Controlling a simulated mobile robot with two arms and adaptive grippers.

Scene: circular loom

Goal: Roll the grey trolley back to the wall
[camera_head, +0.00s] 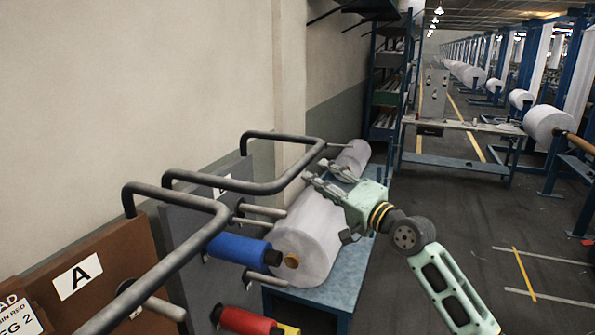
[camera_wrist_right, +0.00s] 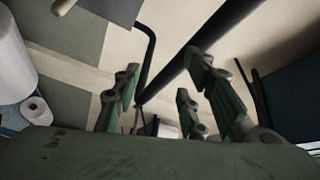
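The grey trolley (camera_head: 189,225) shows in the head view as an upright grey panel beside the wall, with a sign and pegs. A black bent-tube handle (camera_head: 225,183) stands out from its top toward the right. My right gripper (camera_head: 324,172) is close to the right end of that handle, with its fingers spread. In the right wrist view the gripper (camera_wrist_right: 165,98) is open, and a black bar (camera_wrist_right: 205,42) passes beyond its fingers. I cannot tell whether any finger touches the bar. Nothing shows held. My left gripper is not in view.
A brown panel marked A (camera_head: 85,278) stands at the left, with another black handle. Blue (camera_head: 240,250) and red (camera_head: 247,321) spools sit on pegs. Large white rolls (camera_head: 312,235) lie on a blue table (camera_head: 345,280) beside the trolley. The floor at right (camera_head: 450,240) is clear.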

